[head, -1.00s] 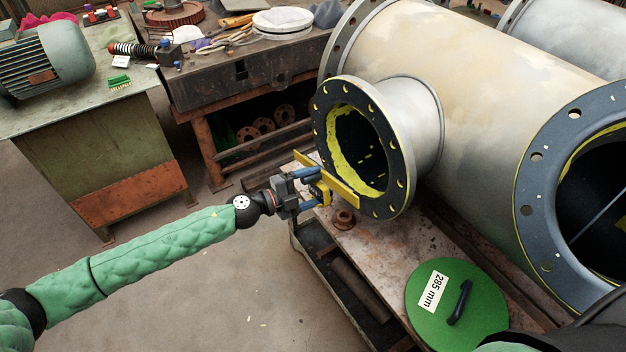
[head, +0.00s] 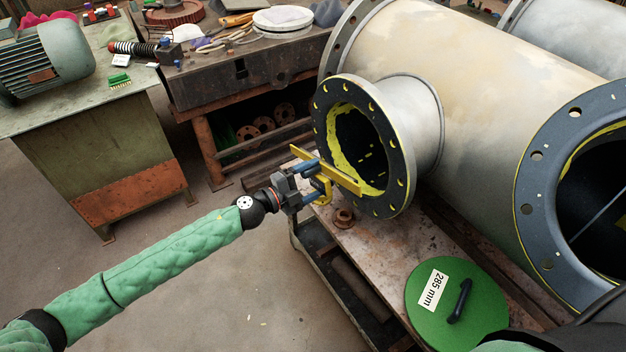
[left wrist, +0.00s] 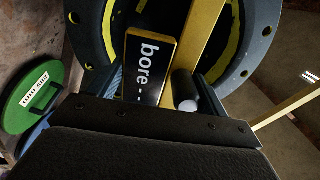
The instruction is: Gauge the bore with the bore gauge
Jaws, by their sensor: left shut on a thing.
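The bore gauge (head: 344,180) is a yellow bar with a black box. The box, lettered "bore", shows in the left wrist view (left wrist: 149,68). My left gripper (head: 316,184) is shut on the gauge in front of the side branch flange (head: 400,165). The gauge's bar crosses the lower left of the branch opening in the head view; I cannot tell whether it touches the flange. The branch bore (head: 360,145) is dark with a yellow lining edge. The green disc marked 285 mm (head: 480,318) lies on the bench, with a black handle. My right gripper is not in view.
The large pale pipe (head: 480,60) fills the upper right, with a dark flanged end (head: 530,215) at right. A rusty nut-like part (head: 344,217) stands on the bench below the branch. A workbench with a green motor (head: 45,60) stands at left. Open floor lies between.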

